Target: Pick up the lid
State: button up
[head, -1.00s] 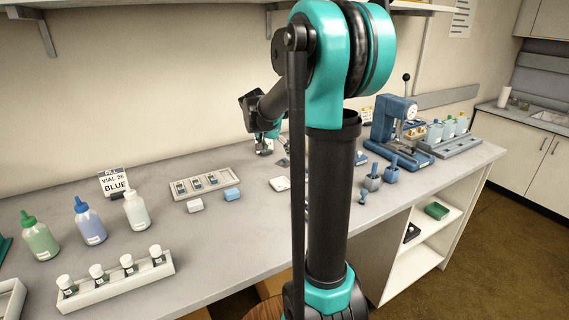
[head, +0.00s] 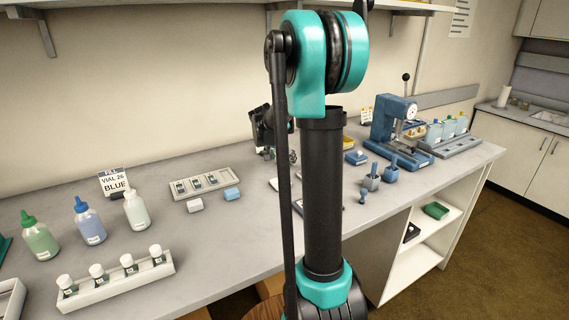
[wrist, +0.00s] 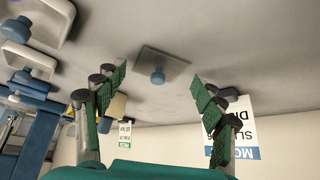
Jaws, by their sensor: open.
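The lid (wrist: 162,69) shows in the wrist view as a flat grey square plate with a round blue knob, lying on the bench. My gripper (wrist: 158,76) is open, with green-padded fingers apart on the left and right of the picture. The lid appears between the fingers in the picture, beyond the tips, and nothing is held. In the head view my gripper (head: 268,152) is small and partly hidden behind my arm, over the back of the bench. I cannot make out the lid there.
In the wrist view a sign (wrist: 232,125) stands behind the right finger, and blue and white items (wrist: 28,55) crowd the left.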

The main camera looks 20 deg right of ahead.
jog(key=c, duration=0.9)
jog(key=c, duration=0.5)
